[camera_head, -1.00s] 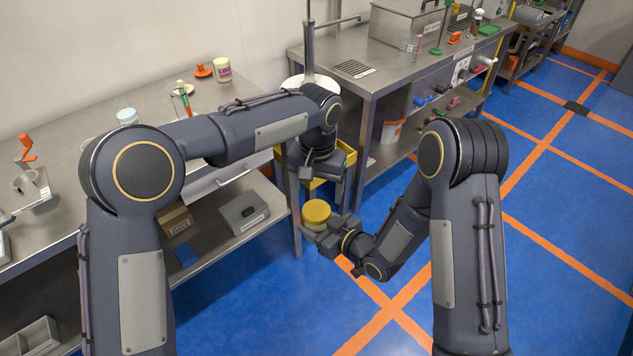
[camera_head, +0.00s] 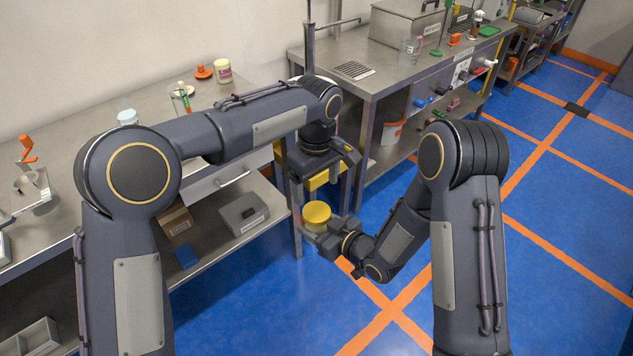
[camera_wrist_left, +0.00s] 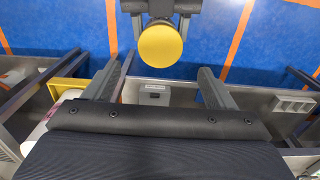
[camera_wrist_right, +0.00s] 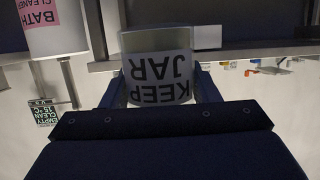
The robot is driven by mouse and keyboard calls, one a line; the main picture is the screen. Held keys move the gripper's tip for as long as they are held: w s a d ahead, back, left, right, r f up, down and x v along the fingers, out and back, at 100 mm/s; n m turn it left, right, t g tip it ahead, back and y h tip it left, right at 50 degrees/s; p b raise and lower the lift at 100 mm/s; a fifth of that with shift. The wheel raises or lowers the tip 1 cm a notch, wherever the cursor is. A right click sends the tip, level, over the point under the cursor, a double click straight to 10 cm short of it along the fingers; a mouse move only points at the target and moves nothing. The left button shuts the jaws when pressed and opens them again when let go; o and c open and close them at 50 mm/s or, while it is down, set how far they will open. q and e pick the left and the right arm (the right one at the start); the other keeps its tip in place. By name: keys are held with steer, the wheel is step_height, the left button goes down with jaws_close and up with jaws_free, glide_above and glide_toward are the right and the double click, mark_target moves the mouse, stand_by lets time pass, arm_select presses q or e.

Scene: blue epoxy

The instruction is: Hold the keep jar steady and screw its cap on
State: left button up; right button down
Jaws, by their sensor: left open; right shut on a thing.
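The yellow cap (camera_head: 316,212) sits on top of the keep jar, whose side is mostly hidden in the head view. I cannot tell how tightly the cap is seated. In the right wrist view the clear jar (camera_wrist_right: 158,72) with its "KEEP JAR" label appears upside down between the fingers of my right gripper (camera_wrist_right: 158,84), which is shut on it. My left gripper (camera_head: 324,165) is open and empty, above the cap and apart from it. In the left wrist view the round cap (camera_wrist_left: 161,46) shows beyond and between the spread fingers (camera_wrist_left: 160,82).
A steel bench (camera_head: 75,165) with a lower shelf stands at the left, another (camera_head: 372,58) at the back. A yellow bin (camera_head: 325,178) is behind my left gripper. A white "BATH CLEANER" container (camera_wrist_right: 52,28) shows in the right wrist view. Blue floor (camera_head: 520,250) is clear at the right.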

mark_target(317, 211)
arm_select(q)
step_height(317, 211, down, 8)
stand_by(0.5)
steer(key=c, duration=1)
steer(key=m, duration=0.6)
steer(key=shift+c, duration=0.2)
steer(key=m, duration=0.4)
steer(key=o, duration=1.1)
